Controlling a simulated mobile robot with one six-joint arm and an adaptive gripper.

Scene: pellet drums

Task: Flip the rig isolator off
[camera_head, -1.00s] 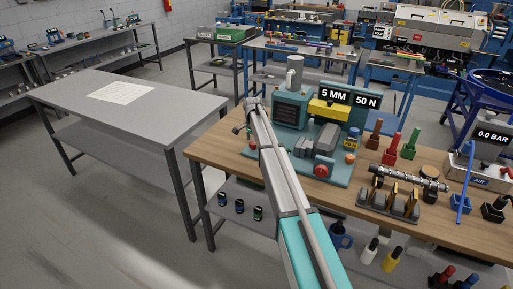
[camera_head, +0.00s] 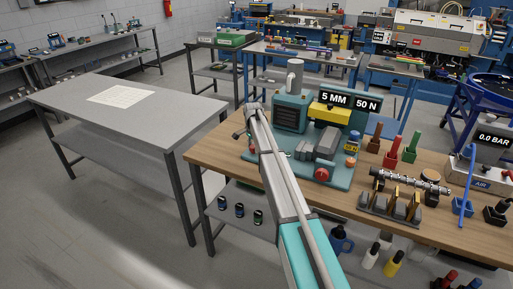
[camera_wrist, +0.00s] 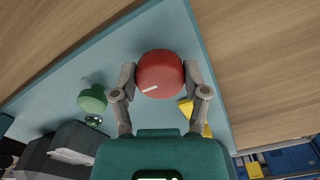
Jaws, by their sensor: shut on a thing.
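A round red knob with a short white mark (camera_wrist: 160,72), which I take to be the rig isolator, sits near a corner of the pale blue baseplate (camera_wrist: 60,85) in the wrist view. The fingers of my gripper (camera_wrist: 160,80) are closed on it from both sides. The white mark lies at the knob's lower left. In the head view my arm covers part of the teal rig (camera_head: 345,177), and the fingers are hidden. A red knob (camera_head: 321,173) shows uncovered at the rig's front; I cannot tell whether it is the one held.
A green round button (camera_wrist: 92,98) stands left of the grip, and a yellow part (camera_wrist: 187,107) lies close to the right finger. The wooden bench (camera_head: 420,240) holds coloured tools and a grey clamp rack (camera_head: 390,207) to the right. A grey table (camera_head: 150,115) stands left.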

